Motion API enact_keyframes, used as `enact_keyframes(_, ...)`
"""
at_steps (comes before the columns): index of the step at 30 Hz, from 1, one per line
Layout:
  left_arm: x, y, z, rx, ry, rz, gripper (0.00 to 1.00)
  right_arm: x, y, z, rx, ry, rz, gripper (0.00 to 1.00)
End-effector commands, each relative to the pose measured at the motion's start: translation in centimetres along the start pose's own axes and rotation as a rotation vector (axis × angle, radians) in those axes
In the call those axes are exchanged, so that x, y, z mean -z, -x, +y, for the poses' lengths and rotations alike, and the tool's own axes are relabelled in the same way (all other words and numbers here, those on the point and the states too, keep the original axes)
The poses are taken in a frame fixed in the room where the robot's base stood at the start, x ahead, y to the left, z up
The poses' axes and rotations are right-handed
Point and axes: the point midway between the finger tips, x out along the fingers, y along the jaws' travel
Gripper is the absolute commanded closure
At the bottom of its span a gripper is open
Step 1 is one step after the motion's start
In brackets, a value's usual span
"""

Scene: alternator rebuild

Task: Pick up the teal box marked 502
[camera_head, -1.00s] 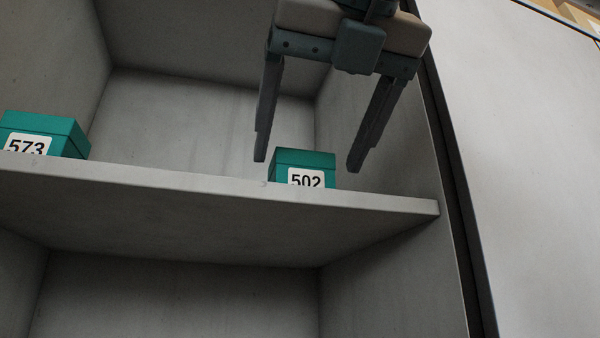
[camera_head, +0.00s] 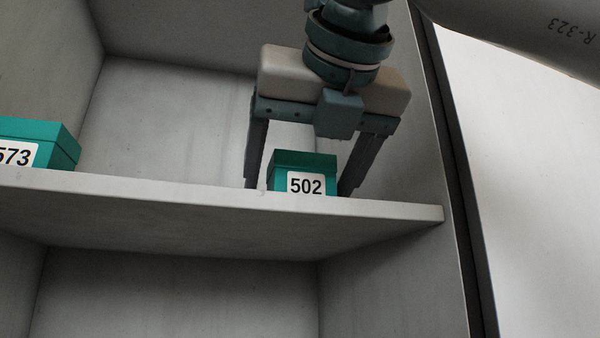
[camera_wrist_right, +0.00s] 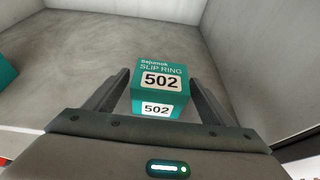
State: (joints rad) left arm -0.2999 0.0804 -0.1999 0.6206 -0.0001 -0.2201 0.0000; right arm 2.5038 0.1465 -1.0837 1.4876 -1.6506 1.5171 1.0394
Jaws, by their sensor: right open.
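The teal box marked 502 (camera_head: 304,172) sits upright on the shelf near its right end. In the right wrist view the box (camera_wrist_right: 160,85) shows a top label reading "SLIP RING" and 502, with 502 again on its front. My right gripper (camera_head: 300,188) is open, with one finger on each side of the box. In the right wrist view the gripper's fingers (camera_wrist_right: 160,90) stand apart from the box, with a gap on both sides. My left gripper is not in view.
A teal box marked 573 (camera_head: 35,145) sits on the same shelf (camera_head: 150,199) at the left. The cabinet's right side wall (camera_head: 405,150) is close to my right gripper. The shelf between the two boxes is clear.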

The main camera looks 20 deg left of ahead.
Motion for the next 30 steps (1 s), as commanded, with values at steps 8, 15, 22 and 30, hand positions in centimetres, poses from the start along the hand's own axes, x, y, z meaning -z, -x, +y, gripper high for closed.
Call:
enact_keyframes(8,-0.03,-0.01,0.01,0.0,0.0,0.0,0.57,0.04,-0.11,0.02,0.0,0.0,-0.001,0.23)
enact_keyframes(15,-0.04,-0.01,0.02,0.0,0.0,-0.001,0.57,0.03,-0.08,0.01,0.0,0.0,-0.001,0.31)
enact_keyframes(22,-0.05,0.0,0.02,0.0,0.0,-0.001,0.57,0.0,-0.06,0.0,0.0,0.0,-0.002,0.69)
enact_keyframes(30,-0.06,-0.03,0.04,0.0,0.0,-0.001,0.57,-0.09,-0.02,0.01,0.0,0.0,-0.002,0.69)
